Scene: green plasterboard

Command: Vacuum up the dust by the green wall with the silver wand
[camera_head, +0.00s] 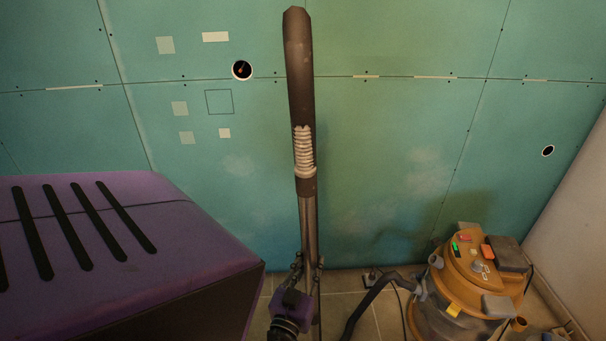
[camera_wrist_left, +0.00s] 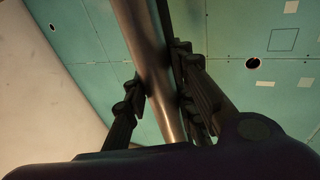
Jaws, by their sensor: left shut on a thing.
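The silver wand (camera_head: 310,222) stands nearly upright in the middle of the head view, with a dark curved handle (camera_head: 300,70) and a pale ribbed cuff at its top. My left gripper (camera_head: 306,270) is shut around the wand's metal tube low in the head view. In the left wrist view the tube (camera_wrist_left: 152,65) runs between the dark fingers of my left gripper (camera_wrist_left: 155,95). The wand's lower end is out of view. The green wall (camera_head: 390,190) fills the background, with pale, dusty-looking smudges on its lower part. My right gripper is not in view.
An orange vacuum cleaner (camera_head: 475,285) with a dark hose (camera_head: 365,308) stands on the tiled floor (camera_head: 350,290) at the lower right, near the pale side wall (camera_head: 585,220). My purple body part covers the lower left. Some floor shows between the wand and the vacuum.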

